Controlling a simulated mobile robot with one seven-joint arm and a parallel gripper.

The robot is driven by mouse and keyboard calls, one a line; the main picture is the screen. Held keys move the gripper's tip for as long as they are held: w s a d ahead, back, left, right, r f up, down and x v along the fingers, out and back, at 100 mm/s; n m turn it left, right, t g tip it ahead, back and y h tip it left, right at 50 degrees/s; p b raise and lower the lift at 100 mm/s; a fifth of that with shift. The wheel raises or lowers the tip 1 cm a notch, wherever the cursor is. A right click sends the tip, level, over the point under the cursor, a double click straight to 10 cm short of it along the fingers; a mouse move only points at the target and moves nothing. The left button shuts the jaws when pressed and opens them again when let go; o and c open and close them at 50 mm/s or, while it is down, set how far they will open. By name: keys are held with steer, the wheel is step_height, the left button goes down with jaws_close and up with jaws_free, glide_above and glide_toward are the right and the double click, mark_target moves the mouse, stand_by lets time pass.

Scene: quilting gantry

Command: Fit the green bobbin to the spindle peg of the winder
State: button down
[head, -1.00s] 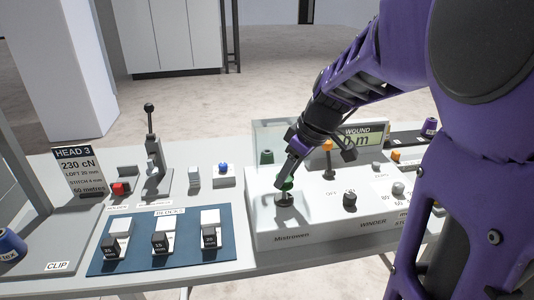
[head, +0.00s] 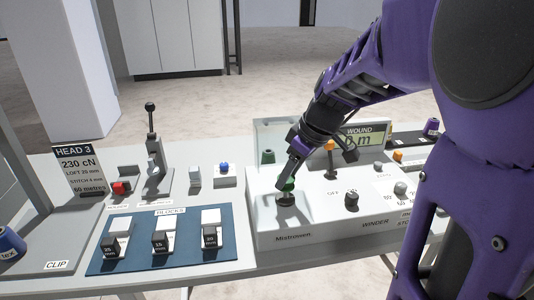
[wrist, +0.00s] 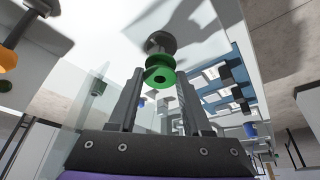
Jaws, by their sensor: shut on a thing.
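The green bobbin (wrist: 160,77) is between the fingertips of my gripper (wrist: 158,92), which is shut on it. In the head view the bobbin (head: 288,186) is partly hidden by my gripper (head: 286,180), which slants down from the upper right. The winder (head: 330,222) is the white box on the right of the table. Its grey spindle (head: 286,199) is just below the bobbin, and the spindle (wrist: 160,44) also shows past the bobbin in the wrist view. The two look in line and very close. I cannot tell whether the peg is inside the bobbin.
An orange-topped post (head: 330,148) and a dark knob (head: 351,200) stand on the winder right of the spindle. A clear panel with a dark green piece (head: 268,157) and the WOUND display (head: 362,138) are behind. A blue block board (head: 135,255) lies to the left.

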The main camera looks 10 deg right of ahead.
mark_target(292, 180)
steer(key=shift+f+b, duration=1.4)
steer(key=shift+f, duration=0.25)
steer(key=shift+c, duration=1.3)
jaws_free()
steer(key=shift+r, duration=0.2)
